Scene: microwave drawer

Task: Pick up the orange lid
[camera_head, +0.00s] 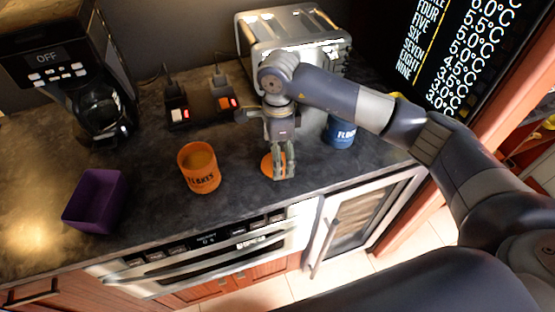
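The orange lid (266,166) lies on the dark countertop, right of the orange FLAKES canister (199,168). My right gripper (284,174) points down at the lid, and its fingers cover the lid's right part. The fingers look close together. I cannot tell whether they touch the lid or whether the gripper is open or shut. My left gripper is not in view.
A blue canister (341,132) stands right of my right gripper, partly behind the arm. A toaster (262,34) stands behind, with power sockets (200,107) to its left. A purple bin (94,201) and coffee maker (75,80) are at left. The counter's front edge is close.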

